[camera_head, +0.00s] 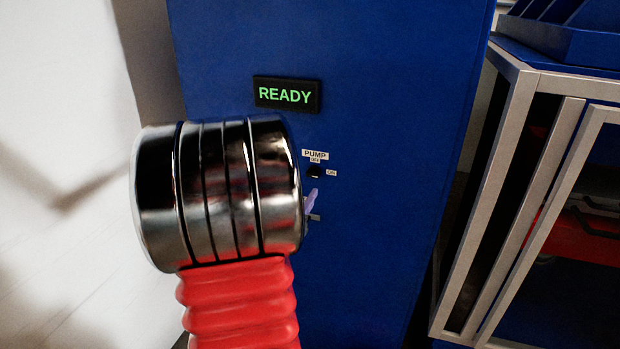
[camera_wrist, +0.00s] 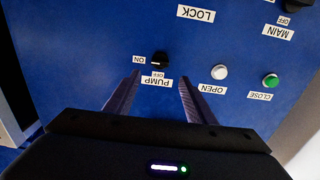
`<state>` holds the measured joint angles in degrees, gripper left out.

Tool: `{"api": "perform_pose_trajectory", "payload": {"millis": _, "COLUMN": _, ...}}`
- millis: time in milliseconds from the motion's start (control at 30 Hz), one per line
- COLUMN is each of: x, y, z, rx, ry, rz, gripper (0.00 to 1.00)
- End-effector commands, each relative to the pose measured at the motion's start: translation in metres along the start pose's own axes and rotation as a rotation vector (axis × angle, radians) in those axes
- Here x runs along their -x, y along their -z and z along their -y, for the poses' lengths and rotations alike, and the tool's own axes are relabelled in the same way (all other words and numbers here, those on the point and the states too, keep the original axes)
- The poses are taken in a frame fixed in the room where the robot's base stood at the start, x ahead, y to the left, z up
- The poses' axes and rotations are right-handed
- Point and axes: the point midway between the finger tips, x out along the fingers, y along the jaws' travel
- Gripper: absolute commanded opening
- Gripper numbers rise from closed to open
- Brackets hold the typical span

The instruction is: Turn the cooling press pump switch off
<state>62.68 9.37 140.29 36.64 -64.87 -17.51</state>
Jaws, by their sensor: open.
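The pump switch is a small black round knob on the blue panel, seen in the wrist view (camera_wrist: 160,60) and in the head view (camera_head: 314,171). Its PUMP label (camera_wrist: 156,83) reads upside down in the wrist view, with the OFF and ON tags beside the knob. A pale mark on the knob seems to lie toward ON, but it is small. My gripper (camera_wrist: 160,78) is open and empty, its two fingers spread either side of the PUMP label, pointing toward the knob. In the head view my arm hides most of the gripper; one purplish finger shows below the knob.
A READY display (camera_head: 287,95) glows green above the knob. In the wrist view, a white OPEN button (camera_wrist: 219,72), a green CLOSE button (camera_wrist: 270,80) and the MAIN knob (camera_wrist: 288,5) are on the same panel. A metal-framed cabinet (camera_head: 540,90) stands at the right.

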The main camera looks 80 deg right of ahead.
Motion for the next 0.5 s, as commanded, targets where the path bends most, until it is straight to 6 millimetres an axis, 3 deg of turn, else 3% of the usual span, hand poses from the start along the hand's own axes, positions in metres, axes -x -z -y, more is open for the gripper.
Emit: {"api": "perform_pose_trajectory", "payload": {"millis": 500, "x": -0.079, "y": -0.001, "z": -0.001, "rx": 0.0, "ry": -0.002, "rz": 0.001, "gripper": 0.5}}
